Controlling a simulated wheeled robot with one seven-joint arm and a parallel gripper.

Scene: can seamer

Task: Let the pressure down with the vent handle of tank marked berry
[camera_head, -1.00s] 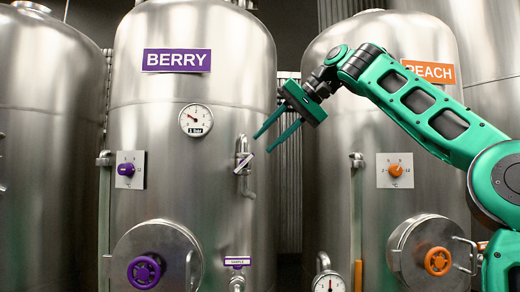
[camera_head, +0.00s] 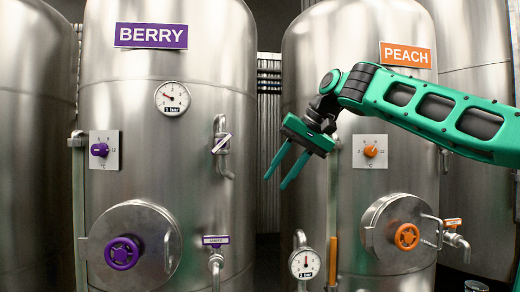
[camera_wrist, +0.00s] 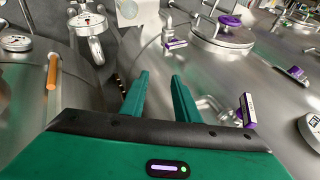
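The tank marked berry (camera_head: 150,35) stands left of centre in the head view, with a purple name plate. Its vent handle (camera_head: 221,145) is a small lever on a bent steel pipe at the right side of the tank's front. In the wrist view the lever (camera_wrist: 248,110) shows right of my fingers, with a white and purple face. The pressure gauge (camera_head: 172,97) on the tank is marked in bar; its needle points to the upper left. My gripper (camera_head: 275,183) is open and empty, below and right of the vent handle and apart from it.
The peach tank (camera_head: 405,55) stands close on the right, behind my arm. Its gauge (camera_head: 305,264) and orange tube (camera_head: 333,262) stick out below my gripper. The berry sample tap (camera_head: 216,262) and round hatch (camera_head: 134,250) are lower left. A narrow gap separates the tanks.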

